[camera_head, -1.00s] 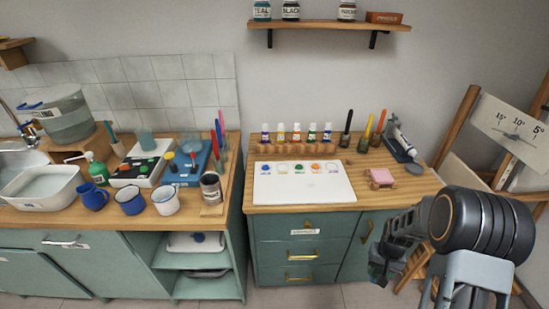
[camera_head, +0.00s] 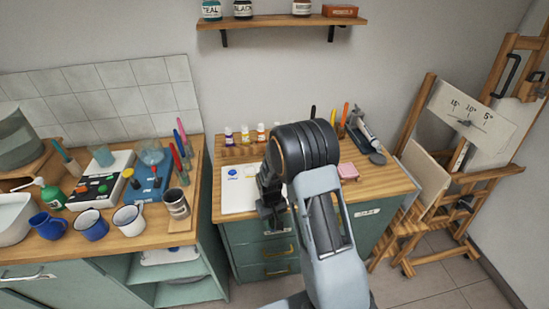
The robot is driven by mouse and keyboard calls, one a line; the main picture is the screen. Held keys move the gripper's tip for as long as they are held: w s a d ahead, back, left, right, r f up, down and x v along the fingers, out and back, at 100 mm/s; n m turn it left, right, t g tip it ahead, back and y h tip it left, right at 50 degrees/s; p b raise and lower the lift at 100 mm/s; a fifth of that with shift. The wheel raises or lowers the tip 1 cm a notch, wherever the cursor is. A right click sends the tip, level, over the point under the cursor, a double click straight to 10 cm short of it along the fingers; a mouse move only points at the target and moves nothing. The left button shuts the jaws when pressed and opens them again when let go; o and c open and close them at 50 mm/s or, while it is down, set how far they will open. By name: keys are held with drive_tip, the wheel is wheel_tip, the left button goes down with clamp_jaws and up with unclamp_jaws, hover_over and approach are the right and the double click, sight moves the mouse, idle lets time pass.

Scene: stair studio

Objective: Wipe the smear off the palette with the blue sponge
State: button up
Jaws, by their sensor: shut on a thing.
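A pink sponge (camera_head: 347,171) sits on a small wooden rest right of my arm. Paint bottles (camera_head: 245,134) stand behind the palette. A can (camera_head: 176,204) and enamel mugs (camera_head: 129,219) stand on the left counter. An easel (camera_head: 440,180) stands at the right.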

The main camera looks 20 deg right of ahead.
drive_tip(key=shift+w+d+r+n, duration=0.15)
drive_tip(key=shift+d+r+n, duration=0.05)
drive_tip(key=shift+n, duration=0.9)
drive_tip(key=w+d+r+n+t, duration=0.1)
drive_tip(key=d+r+n, duration=0.2)
drive_tip(key=n, duration=0.8)
drive_tip(key=w+d+r+n+t+h, duration=0.1)
drive_tip(key=d+r+n, duration=0.3)
drive_tip(key=n, duration=0.6)
drive_tip(key=shift+w+d+r+n, duration=0.15)
drive_tip(key=shift+d+r+n, duration=0.15)
drive_tip(key=shift+n, duration=0.1)
